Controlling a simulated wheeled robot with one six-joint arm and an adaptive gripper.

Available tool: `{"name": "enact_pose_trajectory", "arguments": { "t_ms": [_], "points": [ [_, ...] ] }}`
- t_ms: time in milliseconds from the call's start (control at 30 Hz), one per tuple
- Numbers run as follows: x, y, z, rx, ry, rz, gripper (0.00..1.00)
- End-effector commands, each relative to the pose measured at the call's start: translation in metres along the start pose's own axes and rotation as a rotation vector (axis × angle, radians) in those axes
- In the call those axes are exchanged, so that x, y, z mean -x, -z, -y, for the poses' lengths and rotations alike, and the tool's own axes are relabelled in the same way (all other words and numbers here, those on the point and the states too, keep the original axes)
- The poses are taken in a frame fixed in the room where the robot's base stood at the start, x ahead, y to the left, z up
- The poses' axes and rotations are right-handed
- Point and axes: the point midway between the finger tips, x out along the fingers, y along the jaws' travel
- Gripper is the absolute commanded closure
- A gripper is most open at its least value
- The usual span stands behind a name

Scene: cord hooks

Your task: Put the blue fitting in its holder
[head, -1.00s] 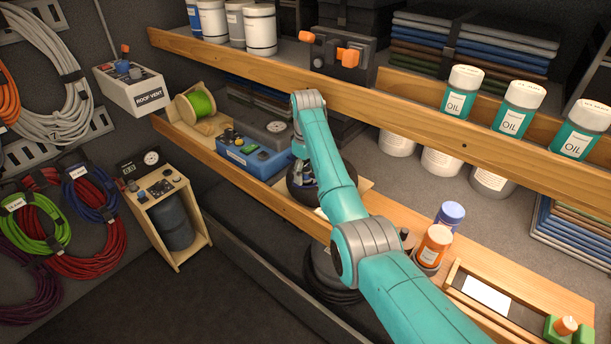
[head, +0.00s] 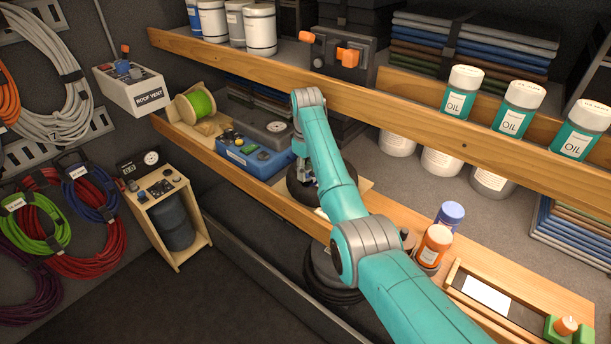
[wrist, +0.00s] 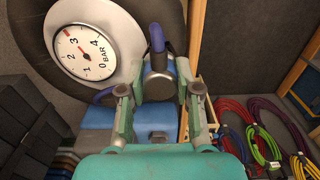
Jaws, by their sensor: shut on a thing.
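My gripper (wrist: 159,92) has its two fingers on either side of a dark grey, round-ended piece (wrist: 157,86) with blue curved parts at its top and left. This seems to be the blue fitting, held between the fingers; its far side is hidden. In the head view my gripper (head: 304,172) is small and partly hidden by my arm, over the lower shelf beside a dark round object (head: 345,172). In the wrist view a white gauge marked BAR (wrist: 84,52) sits on a grey hub at upper left. I cannot tell which part is the holder.
A blue box with knobs (head: 252,157) and a green spool (head: 198,103) stand to the left on the lower shelf. The upper shelf's wooden edge (head: 400,122) runs close above my arm. Coiled cords hang at far left.

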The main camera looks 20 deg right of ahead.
Motion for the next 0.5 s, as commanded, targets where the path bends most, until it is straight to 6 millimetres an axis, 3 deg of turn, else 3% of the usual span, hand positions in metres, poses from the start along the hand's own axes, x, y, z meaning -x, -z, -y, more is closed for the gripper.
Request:
{"name": "enact_pose_trajectory", "arguments": {
  "t_ms": [500],
  "points": [
    [0.018,0.000,0.000,0.000,0.000,0.000,1.00]
  ]
}}
